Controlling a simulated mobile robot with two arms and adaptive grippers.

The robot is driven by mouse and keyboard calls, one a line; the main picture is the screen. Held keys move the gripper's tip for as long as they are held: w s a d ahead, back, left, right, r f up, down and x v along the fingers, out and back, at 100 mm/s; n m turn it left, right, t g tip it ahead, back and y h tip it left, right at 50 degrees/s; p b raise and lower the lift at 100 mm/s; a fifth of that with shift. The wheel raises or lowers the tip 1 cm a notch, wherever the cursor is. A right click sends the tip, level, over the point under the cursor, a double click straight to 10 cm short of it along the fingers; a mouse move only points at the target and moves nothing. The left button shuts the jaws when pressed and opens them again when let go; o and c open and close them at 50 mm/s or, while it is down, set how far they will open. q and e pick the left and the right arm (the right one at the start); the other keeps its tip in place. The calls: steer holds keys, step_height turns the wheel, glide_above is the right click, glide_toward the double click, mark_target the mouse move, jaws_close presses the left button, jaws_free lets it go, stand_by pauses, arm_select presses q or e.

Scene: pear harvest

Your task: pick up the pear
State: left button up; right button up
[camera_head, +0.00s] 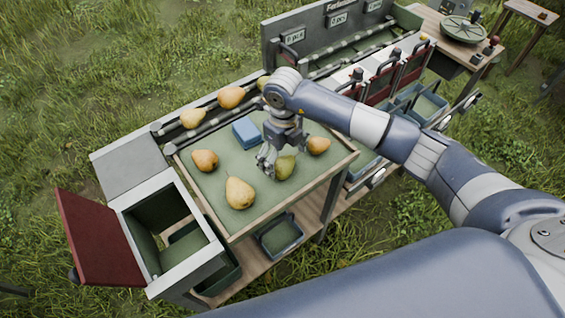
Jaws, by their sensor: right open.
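Several pears lie on the green-topped tray table. A large yellow pear (240,193) is at its front. A green pear (285,167) lies right beside the fingers of my right gripper (268,160). An orange pear (318,145) is near the right edge and another orange pear (205,160) near the left. My right gripper points down over the table, open, with its fingers just left of the green pear; I cannot tell whether they touch it. My left gripper is not in view.
A blue block (246,132) lies at the back of the table. More pears (231,97) sit on the rail behind. An open bin with a red lid (97,240) stands at the left. A sorting station with red flaps (382,82) is at the right. Grass surrounds it.

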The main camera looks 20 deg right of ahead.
mark_target(284, 159)
steer(key=shift+s+d+f+p, duration=0.1)
steer(key=shift+f+p, duration=0.3)
steer(key=shift+f, duration=1.25)
steer(key=c, duration=1.3)
steer(key=shift+o, duration=0.2)
